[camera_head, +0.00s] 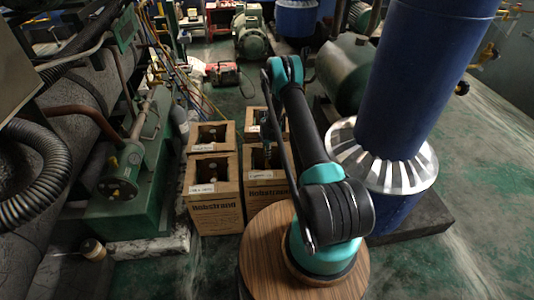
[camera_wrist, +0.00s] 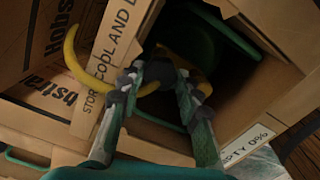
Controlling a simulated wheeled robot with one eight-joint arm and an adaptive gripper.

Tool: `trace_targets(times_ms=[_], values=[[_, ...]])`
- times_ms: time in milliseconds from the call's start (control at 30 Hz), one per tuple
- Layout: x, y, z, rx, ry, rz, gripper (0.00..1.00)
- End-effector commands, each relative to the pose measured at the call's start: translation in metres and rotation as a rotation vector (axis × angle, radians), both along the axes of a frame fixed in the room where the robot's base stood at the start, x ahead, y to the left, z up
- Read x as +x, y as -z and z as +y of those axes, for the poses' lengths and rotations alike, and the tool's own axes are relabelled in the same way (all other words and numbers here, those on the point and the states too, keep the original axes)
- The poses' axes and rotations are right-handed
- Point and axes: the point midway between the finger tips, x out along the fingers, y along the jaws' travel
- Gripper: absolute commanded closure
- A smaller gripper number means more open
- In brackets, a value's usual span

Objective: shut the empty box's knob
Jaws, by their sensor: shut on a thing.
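The empty box (camera_head: 267,190) is the front right one of a group of cardboard boxes with open tops. Its "EMPTY 0%" label (camera_wrist: 246,143) shows at the lower right in the wrist view. My gripper (camera_wrist: 160,86) reaches into the box opening and is shut on a dark knob (camera_wrist: 159,72), which is partly hidden between the fingers. A yellow curved piece (camera_wrist: 76,62) passes by the left finger, and some yellow shows behind the right finger. A dark green cylinder (camera_wrist: 215,38) lies in shadow inside the box. In the head view, my gripper is small and mostly hidden at this box.
Other open boxes stand beside it: one at front left (camera_head: 214,213), one at back left (camera_head: 211,137). A round wooden table (camera_head: 262,262) stands close in front. A blue column (camera_head: 408,75) stands to the right, and green machinery (camera_head: 135,180) to the left.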

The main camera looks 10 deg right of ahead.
Motion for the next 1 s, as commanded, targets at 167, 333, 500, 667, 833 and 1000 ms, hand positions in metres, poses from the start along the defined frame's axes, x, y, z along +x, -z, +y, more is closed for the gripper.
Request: trace_targets(times_ms=[167, 333, 500, 667, 833, 1000], values=[[0.0002, -0.0002, 0.0000, 0.000, 0.146, 0.000, 0.95], [0.0004, -0.0002, 0.0000, 0.000, 0.308, 0.000, 0.95], [0.0006, -0.0002, 0.0000, 0.000, 0.470, 0.000, 0.95], [0.0008, -0.0002, -0.0001, 0.000, 0.622, 0.000, 0.95], [0.0010, -0.0002, -0.0002, 0.000, 0.783, 0.000, 0.95], [0.0012, -0.0002, -0.0003, 0.000, 0.944, 0.000, 0.95]])
